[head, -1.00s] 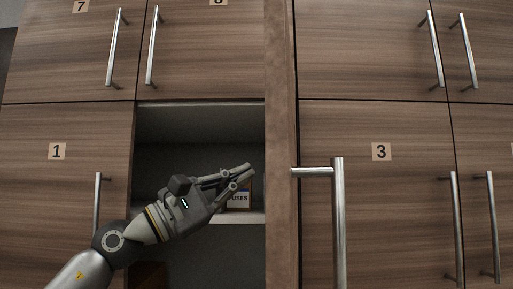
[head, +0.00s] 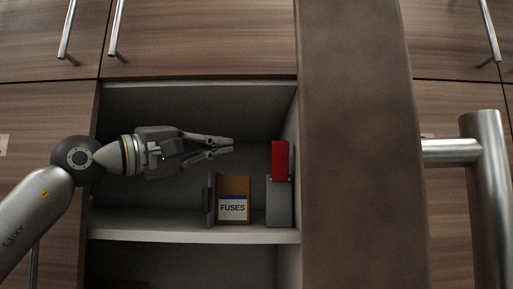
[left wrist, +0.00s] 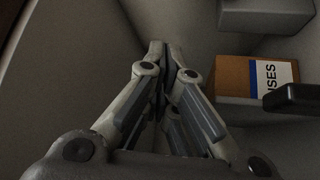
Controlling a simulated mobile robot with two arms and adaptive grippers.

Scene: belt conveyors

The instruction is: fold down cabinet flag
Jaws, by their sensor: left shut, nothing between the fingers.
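The red flag (head: 280,160) stands upright on top of a grey box (head: 279,203) on the shelf inside the open cabinet, near its right wall. My left gripper (head: 233,147) is inside the opening, left of the flag and apart from it, pointing right. Its fingers are together and empty. The left wrist view shows the same fingers (left wrist: 165,62) from behind, with a grey block (left wrist: 266,14) at the top right. The red flag cannot be seen in that view. My right gripper is not in view.
A brown fuses box (head: 235,188) and a small dark object (head: 209,198) stand on the shelf (head: 180,227) below my gripper. The open cabinet door (head: 362,150) stands edge-on at right, its metal handle (head: 487,180) sticking out. The left of the compartment is free.

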